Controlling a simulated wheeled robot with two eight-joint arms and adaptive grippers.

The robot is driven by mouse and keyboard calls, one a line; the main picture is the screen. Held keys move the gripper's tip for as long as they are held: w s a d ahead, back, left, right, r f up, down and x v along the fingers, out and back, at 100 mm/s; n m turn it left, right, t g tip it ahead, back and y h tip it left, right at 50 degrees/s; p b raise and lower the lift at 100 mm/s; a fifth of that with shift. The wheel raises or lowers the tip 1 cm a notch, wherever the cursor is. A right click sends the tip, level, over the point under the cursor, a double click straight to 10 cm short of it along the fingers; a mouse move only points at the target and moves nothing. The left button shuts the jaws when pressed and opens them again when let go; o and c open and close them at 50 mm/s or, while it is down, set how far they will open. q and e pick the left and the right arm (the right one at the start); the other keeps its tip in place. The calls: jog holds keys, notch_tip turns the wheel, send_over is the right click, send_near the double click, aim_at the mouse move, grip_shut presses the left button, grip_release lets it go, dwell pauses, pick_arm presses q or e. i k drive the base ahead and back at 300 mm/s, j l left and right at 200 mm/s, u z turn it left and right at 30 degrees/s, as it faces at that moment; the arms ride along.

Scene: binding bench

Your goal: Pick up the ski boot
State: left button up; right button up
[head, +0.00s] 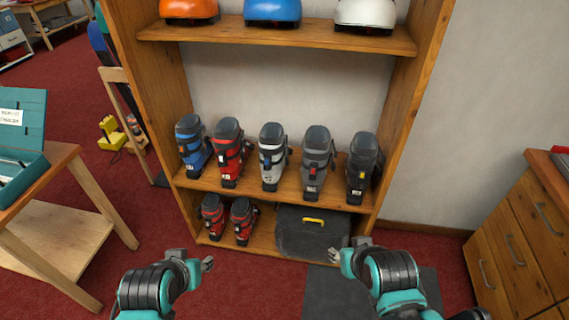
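Two smaller red-and-black boots, one at left (213,216) and one at right (243,220), stand on the bottom shelf. My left gripper (209,264) and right gripper (335,256) are low in front of the rack, apart from all boots. Their fingers are small in view; neither visibly holds anything.
The rack's middle shelf (296,191) has upright side panels. Helmets, including a blue one (273,12), sit above. A dark case (312,236) with a yellow handle is at bottom right. A wooden table (62,220) stands left, a drawer cabinet (515,245) right. Red carpet lies between.

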aim_at(228, 138)
jog(key=i+j+z, duration=0.2)
jog(key=i+j, duration=0.2)
jog(key=i, duration=0.3)
jog(key=i+j+z, duration=0.25)
jog(key=i+j, duration=0.3)
jog(key=i, duration=0.15)
